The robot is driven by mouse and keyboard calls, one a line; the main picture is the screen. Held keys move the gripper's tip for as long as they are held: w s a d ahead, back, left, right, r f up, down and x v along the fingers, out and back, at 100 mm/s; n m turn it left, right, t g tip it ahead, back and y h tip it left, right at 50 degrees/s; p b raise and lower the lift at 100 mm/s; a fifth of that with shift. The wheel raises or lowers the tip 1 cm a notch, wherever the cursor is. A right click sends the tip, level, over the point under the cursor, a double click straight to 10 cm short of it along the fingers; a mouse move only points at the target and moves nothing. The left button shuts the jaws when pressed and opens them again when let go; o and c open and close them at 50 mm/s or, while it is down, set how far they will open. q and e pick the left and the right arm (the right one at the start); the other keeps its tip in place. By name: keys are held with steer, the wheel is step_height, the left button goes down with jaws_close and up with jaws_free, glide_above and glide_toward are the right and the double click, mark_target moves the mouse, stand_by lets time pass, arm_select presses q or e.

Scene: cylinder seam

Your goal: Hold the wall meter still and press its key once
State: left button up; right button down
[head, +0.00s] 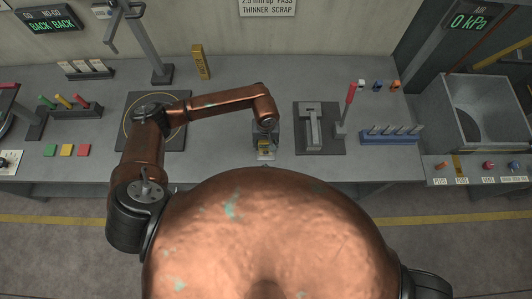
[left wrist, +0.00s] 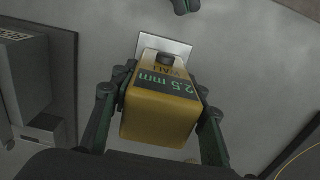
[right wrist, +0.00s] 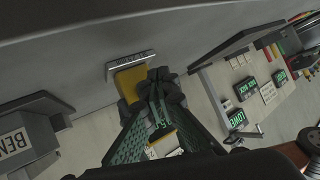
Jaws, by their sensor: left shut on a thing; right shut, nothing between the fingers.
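The wall meter is a yellow block (left wrist: 158,112) with a "2.5 mm" display and the word "WALL". A dark round knob (left wrist: 166,58) shows at its far end. My left gripper (left wrist: 160,82) is shut on its two sides. In the head view the meter (head: 264,146) is at the bench's front part, with the left gripper (head: 266,128) over it. My right gripper (right wrist: 164,80) is shut and empty. A yellow block, seemingly the meter (right wrist: 128,84), shows beside its fingertips; I cannot tell whether they touch. The right gripper is hidden in the head view.
A white plate (left wrist: 178,46) lies by the meter. A grey fixture on a dark base (head: 333,139) stands to the right, a blue rack (head: 390,138) beyond it. A dark square pad (head: 172,140) lies left, under my left arm. A yellow block (head: 200,62) stands at the back.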

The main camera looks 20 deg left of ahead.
steer(key=shift+s+d, duration=0.3)
steer(key=shift+s, duration=0.65)
arm_select(q)
steer(key=o, duration=1.5)
step_height(320, 180, up, 12)
